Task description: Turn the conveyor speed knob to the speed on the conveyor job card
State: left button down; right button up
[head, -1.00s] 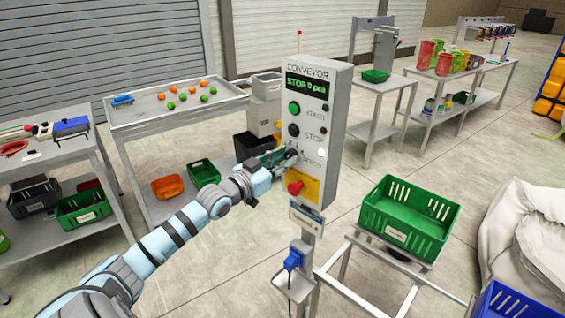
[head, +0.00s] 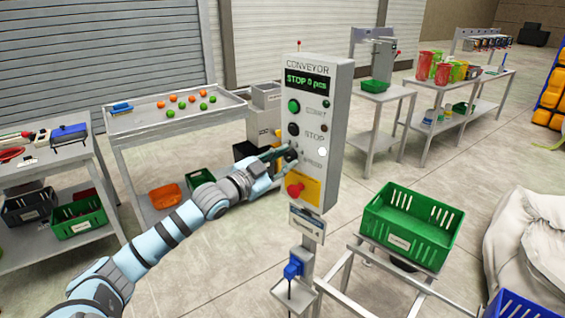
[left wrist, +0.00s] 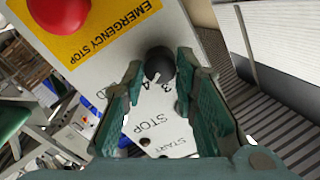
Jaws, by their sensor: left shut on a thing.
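The grey conveyor control box (head: 336,135) stands on a post in the middle of the head view. Its display (head: 305,83) reads STOP 0 pcs. The dark speed knob (head: 291,156) is below the STOP button, largely hidden by my left gripper (head: 284,156). In the left wrist view the knob (left wrist: 160,64) has a pale pointer line and sits between the fingertips of the left gripper (left wrist: 160,74), which is shut on it. The scale numbers are mostly covered. A small card (head: 306,222) hangs under the box; its print is too small to read. My right gripper is not in view.
The red emergency stop button (head: 295,189) on its yellow plate is close below the knob, and large in the left wrist view (left wrist: 60,12). The black STOP button (head: 294,129) and green START button (head: 294,106) are above. A green crate (head: 405,240) stands at right.

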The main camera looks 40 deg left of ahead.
pick_arm(q)
jog(key=c, duration=1.3)
grip_release()
jog(key=shift+w+f, duration=0.1)
notch_tip(320, 180, up, 10)
jog(key=shift+r, duration=0.1)
jog(key=shift+a, duration=0.15)
